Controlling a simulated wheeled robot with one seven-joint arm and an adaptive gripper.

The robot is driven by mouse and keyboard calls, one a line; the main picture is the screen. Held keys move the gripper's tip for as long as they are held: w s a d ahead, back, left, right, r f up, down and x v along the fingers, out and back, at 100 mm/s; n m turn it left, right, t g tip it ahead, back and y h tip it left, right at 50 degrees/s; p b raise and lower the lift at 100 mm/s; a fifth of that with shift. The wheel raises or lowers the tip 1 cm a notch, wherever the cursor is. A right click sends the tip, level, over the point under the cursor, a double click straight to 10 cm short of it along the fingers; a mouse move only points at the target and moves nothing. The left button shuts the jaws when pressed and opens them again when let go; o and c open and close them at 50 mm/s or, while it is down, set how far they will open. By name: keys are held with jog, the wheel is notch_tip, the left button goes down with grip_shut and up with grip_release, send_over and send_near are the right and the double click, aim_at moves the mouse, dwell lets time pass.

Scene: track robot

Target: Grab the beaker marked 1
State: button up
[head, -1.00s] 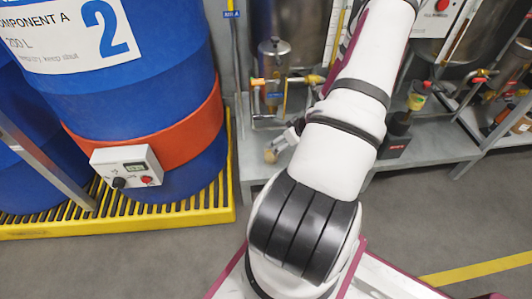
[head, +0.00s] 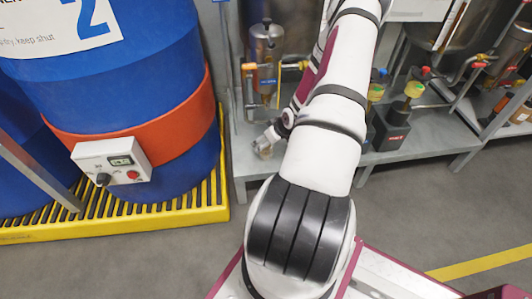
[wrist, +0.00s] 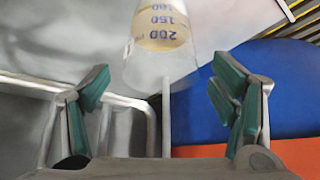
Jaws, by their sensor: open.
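A clear conical beaker (wrist: 163,55) with pale yellow contents and blue volume marks shows at the top middle of the wrist view. It lies ahead of my gripper (wrist: 163,88), roughly centred between the two spread fingers with green pads. The fingers are open and hold nothing. No number 1 can be read on the beaker from here. In the head view my gripper (head: 265,141) is small, low over the grey metal shelf beside the drum, and the beaker there (head: 263,151) is partly hidden by it.
A blue drum (head: 120,80) with an orange band stands left on a yellow grating (head: 190,204). A steel vessel with valves (head: 266,50) stands just behind the gripper. Black devices with yellow-topped parts (head: 392,130) stand on the shelf (head: 425,148) to the right.

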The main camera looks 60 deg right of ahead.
jog(key=shift+w+f, duration=0.35)
jog(key=shift+f, duration=0.25)
grip_shut()
jog(key=shift+r, duration=0.25)
